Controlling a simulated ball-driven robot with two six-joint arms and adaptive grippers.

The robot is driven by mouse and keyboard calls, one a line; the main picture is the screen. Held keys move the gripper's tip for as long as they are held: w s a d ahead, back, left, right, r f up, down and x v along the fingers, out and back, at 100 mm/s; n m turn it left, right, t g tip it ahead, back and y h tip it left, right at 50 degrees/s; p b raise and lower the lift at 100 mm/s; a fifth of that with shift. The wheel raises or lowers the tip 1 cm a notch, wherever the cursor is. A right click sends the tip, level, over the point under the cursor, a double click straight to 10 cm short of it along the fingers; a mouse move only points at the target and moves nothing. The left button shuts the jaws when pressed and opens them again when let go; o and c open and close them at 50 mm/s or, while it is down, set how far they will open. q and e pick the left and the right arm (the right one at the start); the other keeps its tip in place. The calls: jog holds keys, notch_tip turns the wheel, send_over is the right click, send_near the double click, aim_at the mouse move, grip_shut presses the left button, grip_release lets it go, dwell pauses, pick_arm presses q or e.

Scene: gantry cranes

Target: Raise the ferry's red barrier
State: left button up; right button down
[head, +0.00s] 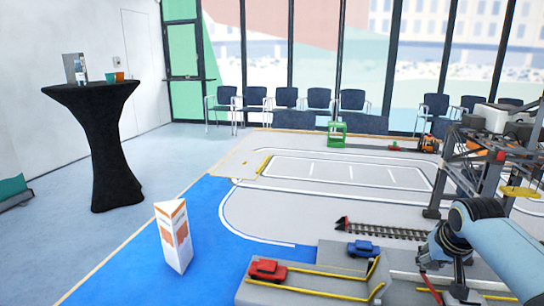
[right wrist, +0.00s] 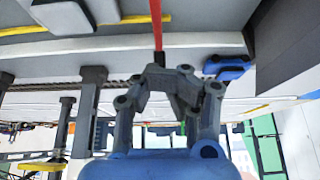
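The ferry (head: 335,262) is a grey deck with yellow-edged lanes at the lower right of the head view. Its red barrier (head: 430,286) is a thin bar slanting across the deck beside my right gripper (head: 458,292). In the right wrist view, the barrier (right wrist: 158,28) runs from the top edge down to the fingertips of my right gripper (right wrist: 168,78). The fingertips are close together; whether they clamp the bar or only stand in front of its end is unclear. My left gripper is out of view.
A red car (head: 268,270) and a blue car (head: 363,248) stand on the ferry. A gantry crane (head: 480,150) rises close behind my right arm. A rail track (head: 385,230) and a white-and-orange three-sided sign (head: 174,237) stand nearby.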

jog(key=shift+w+d, duration=0.1)
jog(key=shift+w, duration=0.2)
jog(key=shift+w+d+f+b, duration=0.2)
jog(key=shift+w+f+b, duration=0.2)
jog(key=shift+w+b, duration=0.45)
jog(key=shift+w+d+f+b, duration=0.15)
jog(key=shift+w+f+b, duration=0.25)
jog(key=shift+w+b, duration=0.45)
notch_tip(320, 180, up, 10)
jog(key=w+p, duration=0.2)
jog(key=p, duration=0.4)
jog(key=shift+w+d+p, duration=0.25)
jog(key=shift+d+p, duration=0.1)
jog(key=shift+d, duration=0.05)
